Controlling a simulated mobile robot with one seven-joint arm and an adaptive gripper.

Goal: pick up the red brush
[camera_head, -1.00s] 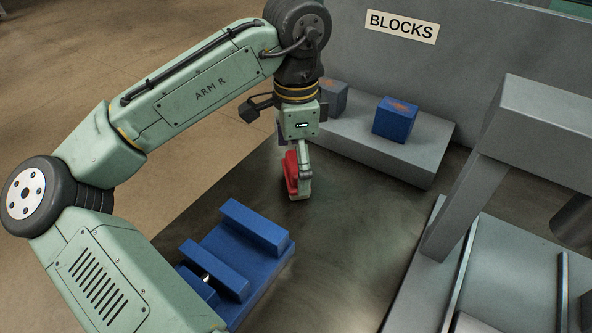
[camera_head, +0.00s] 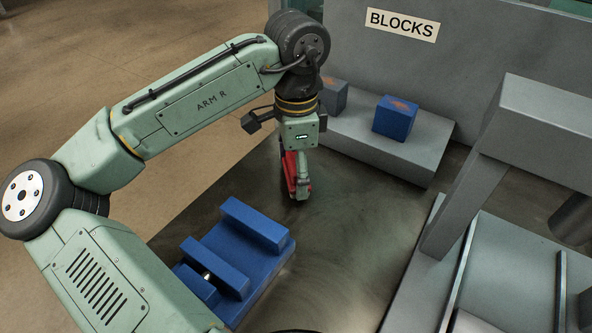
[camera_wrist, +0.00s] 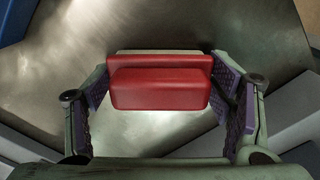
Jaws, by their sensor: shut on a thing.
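My gripper (camera_wrist: 162,90) is shut on the brush, one pad at each end. In the head view the near finger hides part of the brush. I cannot tell whether its underside touches the table.
A blue slotted rack (camera_head: 262,262) sits on the table at near left. A grey ledge (camera_head: 375,150) behind holds a blue block (camera_head: 394,118) and a grey block (camera_head: 333,96), before a wall with a BLOCKS sign (camera_head: 402,25). A grey frame (camera_head: 470,200) stands at right. The table's middle is clear.

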